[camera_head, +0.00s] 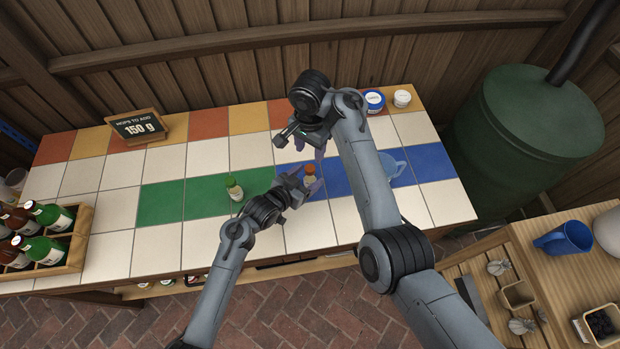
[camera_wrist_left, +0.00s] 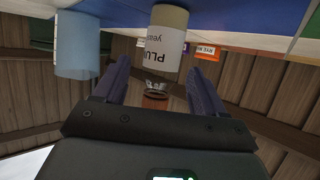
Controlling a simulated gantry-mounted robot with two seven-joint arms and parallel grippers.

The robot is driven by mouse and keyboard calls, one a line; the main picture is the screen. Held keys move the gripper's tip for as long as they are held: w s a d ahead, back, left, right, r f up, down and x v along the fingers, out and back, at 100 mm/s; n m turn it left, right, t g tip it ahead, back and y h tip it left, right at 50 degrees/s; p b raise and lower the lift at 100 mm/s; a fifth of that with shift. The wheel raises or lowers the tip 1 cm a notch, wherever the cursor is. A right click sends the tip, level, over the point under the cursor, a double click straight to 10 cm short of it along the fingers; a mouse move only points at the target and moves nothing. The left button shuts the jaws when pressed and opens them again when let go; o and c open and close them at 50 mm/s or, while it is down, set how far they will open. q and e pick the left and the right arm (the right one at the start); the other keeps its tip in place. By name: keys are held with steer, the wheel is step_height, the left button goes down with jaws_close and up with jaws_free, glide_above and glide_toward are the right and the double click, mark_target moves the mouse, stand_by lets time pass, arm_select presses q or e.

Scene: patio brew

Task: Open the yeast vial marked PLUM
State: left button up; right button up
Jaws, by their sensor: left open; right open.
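The PLUM yeast vial (camera_head: 310,179) stands on the blue tiles and has an orange-red cap (camera_head: 309,167). In the left wrist view, which is upside down, the vial (camera_wrist_left: 163,47) shows part of the words PLUM and yeast, with tan contents at its base. My left gripper (camera_head: 307,180) is open, with its fingers on either side of the vial; I cannot tell whether they touch it. The reddish cap (camera_wrist_left: 155,101) shows partly above the palm edge. My right gripper (camera_head: 302,156) is open just behind and above the vial; its fingers are partly hidden.
A bottle crate (camera_head: 71,262) stands at the left and a sign (camera_head: 139,127) at the back. White tiles at centre left are clear.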

arm_select(q)
steer(key=shift+x, duration=0.95)
jaws_close()
